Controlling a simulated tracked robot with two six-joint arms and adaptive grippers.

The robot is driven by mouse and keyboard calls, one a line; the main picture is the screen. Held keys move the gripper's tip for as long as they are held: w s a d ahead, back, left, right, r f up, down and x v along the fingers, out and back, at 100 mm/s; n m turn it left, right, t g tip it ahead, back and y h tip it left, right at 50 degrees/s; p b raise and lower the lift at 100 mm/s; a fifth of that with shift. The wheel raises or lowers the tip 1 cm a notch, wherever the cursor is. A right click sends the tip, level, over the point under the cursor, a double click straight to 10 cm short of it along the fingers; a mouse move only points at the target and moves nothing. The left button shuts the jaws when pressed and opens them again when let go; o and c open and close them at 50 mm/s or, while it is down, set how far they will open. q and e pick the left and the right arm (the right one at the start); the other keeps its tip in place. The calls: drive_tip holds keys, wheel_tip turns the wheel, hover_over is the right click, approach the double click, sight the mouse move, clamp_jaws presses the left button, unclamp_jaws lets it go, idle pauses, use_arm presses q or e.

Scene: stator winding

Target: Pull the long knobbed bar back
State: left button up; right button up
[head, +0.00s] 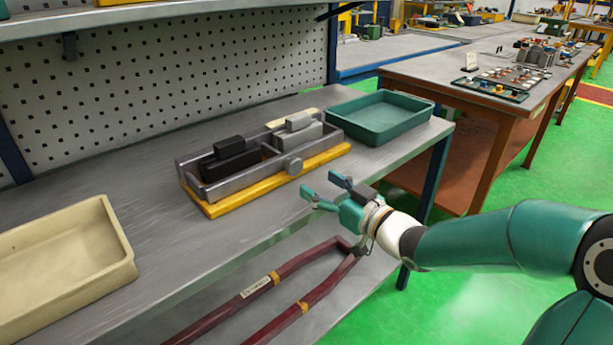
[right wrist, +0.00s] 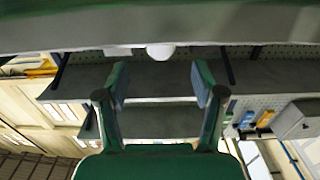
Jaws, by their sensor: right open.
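The long grey bar (head: 247,179) runs along the front of a fixture on the workbench. Its round grey knob (head: 293,165) faces the front edge of the bench. A pale round shape that looks like the knob (right wrist: 160,51) shows at the top of the right wrist view. My right gripper (head: 322,186) is open and empty, in front of the fixture and apart from the knob. Its two spread fingers (right wrist: 161,85) also show in the right wrist view with nothing between them. My left gripper is out of view.
The fixture has a yellow base (head: 228,203) and holds a black block (head: 229,160) and a grey block (head: 299,128). A green tray (head: 420,113) stands to its right, a cream bin (head: 120,262) to its left. Maroon long handles (head: 225,310) lie below the bench top.

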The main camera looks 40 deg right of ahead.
drive_tip(key=shift+s+d, duration=0.15)
drive_tip(key=shift+s, duration=2.15)
